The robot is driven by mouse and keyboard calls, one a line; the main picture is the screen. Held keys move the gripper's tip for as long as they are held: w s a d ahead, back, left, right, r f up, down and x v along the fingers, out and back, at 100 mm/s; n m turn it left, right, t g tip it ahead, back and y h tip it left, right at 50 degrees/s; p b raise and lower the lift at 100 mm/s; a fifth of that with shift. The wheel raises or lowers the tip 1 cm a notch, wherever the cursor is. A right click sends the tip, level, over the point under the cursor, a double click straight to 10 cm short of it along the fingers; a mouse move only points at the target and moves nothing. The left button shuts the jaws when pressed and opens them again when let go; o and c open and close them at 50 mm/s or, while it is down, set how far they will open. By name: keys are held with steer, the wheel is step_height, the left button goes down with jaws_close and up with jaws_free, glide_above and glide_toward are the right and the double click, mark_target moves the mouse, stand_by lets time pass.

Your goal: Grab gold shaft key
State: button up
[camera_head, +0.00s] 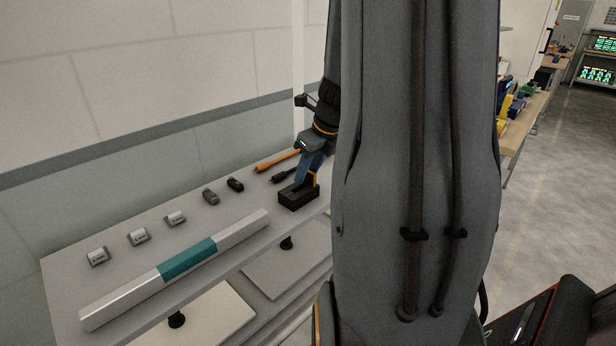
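The end of my arm, with a black wrist and a gold ring, shows left of my large grey arm link. My gripper (307,178) appears as a small blue-and-grey shape just above a black block (298,195) on the bench. A small gold-orange bit (314,179) shows beside the blue part; I cannot tell whether it is the gold shaft key. I cannot tell whether the fingers are open or shut, or whether they touch the block. No other gold key can be made out.
The wall is close behind.

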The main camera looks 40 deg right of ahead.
jaws_close()
